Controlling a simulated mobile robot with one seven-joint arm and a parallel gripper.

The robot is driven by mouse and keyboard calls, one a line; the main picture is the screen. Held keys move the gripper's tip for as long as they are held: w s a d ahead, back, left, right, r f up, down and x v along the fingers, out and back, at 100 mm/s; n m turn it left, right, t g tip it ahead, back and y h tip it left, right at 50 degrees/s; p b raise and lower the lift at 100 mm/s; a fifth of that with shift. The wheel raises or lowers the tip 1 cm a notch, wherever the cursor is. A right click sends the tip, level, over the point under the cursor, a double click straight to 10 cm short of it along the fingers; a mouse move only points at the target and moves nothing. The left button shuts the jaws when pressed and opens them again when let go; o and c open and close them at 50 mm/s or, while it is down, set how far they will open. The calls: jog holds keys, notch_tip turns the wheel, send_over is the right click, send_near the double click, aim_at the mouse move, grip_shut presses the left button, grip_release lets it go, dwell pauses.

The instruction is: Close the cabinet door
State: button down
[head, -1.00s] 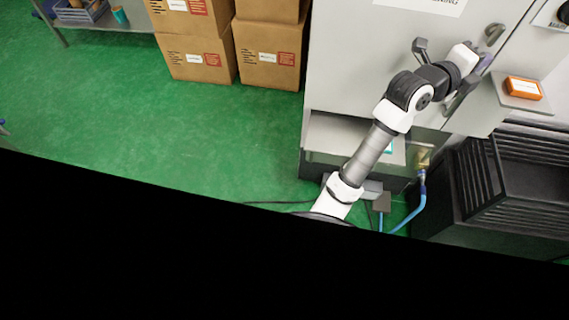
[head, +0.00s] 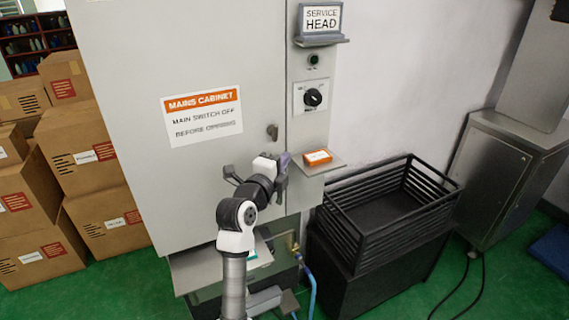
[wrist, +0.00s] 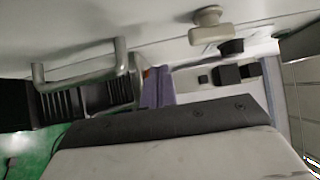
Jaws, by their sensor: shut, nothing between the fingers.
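The grey cabinet door (head: 130,60) fills the middle of the head view, with an orange and white "Mains Cabinet" label (head: 203,115). It looks roughly flush with the panel on its right; I cannot tell whether it is fully shut. A small latch knob (head: 272,131) is near its right edge and shows in the wrist view (wrist: 208,25). A metal bar handle (wrist: 85,75) shows in the wrist view. My gripper (head: 284,162) is shut and empty, close to the door's right edge below the knob.
An orange box (head: 318,157) lies on a small shelf (head: 328,168) just right of my gripper. A rotary switch (head: 313,97) is above it. A black slatted crate (head: 350,225) stands at lower right. Cardboard boxes (head: 80,150) are stacked on the left.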

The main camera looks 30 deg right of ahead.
jog(key=s+d+b+v, duration=0.1)
jog(key=b+v, duration=0.2)
jog(key=v, duration=0.7)
